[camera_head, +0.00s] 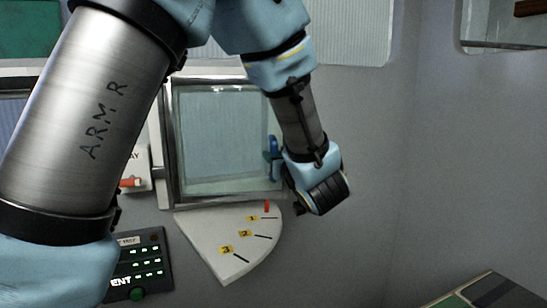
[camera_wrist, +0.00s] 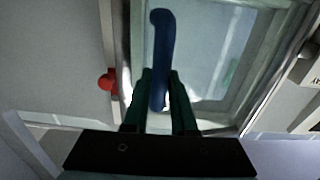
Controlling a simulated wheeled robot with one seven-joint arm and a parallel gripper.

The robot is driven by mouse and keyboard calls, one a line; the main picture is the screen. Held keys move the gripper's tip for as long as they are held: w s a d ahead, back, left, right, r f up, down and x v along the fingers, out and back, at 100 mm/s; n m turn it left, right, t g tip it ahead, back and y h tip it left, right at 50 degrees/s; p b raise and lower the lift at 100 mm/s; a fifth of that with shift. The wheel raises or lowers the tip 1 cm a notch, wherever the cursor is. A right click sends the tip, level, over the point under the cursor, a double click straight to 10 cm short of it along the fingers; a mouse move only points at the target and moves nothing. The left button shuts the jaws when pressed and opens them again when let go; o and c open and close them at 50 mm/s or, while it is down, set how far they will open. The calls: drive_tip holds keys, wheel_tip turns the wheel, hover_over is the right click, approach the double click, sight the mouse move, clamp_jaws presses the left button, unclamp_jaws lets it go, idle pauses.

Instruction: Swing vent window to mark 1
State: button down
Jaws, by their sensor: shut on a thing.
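The vent window (camera_head: 222,135) is a glass pane in a pale frame. It also shows in the wrist view (camera_wrist: 215,55). Its blue handle (camera_head: 271,150) is at the pane's right edge. In the wrist view, my gripper (camera_wrist: 158,75) has its dark green fingers shut on the blue handle (camera_wrist: 161,40). In the head view my wrist hides most of the fingers. A white quarter-round plate (camera_head: 215,232) below the window carries yellow labels with black lines. Mark 1 (camera_head: 252,217) is uppermost. A red pointer (camera_head: 267,205) is a little above mark 1's line.
A dark panel with lit buttons and a green knob (camera_head: 137,294) is at lower left. Plain grey wall (camera_head: 370,190) lies right of the window. A dark-topped unit (camera_head: 490,292) is at lower right. A red round piece (camera_wrist: 107,81) shows beside the frame in the wrist view.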

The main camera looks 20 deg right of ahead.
drive_tip(key=shift+s+a, duration=0.4)
drive_tip(key=shift+s, duration=0.25)
drive_tip(key=shift+s+a, duration=0.35)
drive_tip(key=shift+s, duration=0.25)
drive_tip(key=c, duration=0.7)
unclamp_jaws()
drive_tip(key=s+b, duration=0.1)
drive_tip(key=s, duration=0.2)
drive_tip(key=s+b, duration=0.1)
drive_tip(key=s, duration=0.3)
drive_tip(key=s+a+b, duration=0.1)
drive_tip(key=s, duration=0.2)
drive_tip(key=shift+s, duration=0.4)
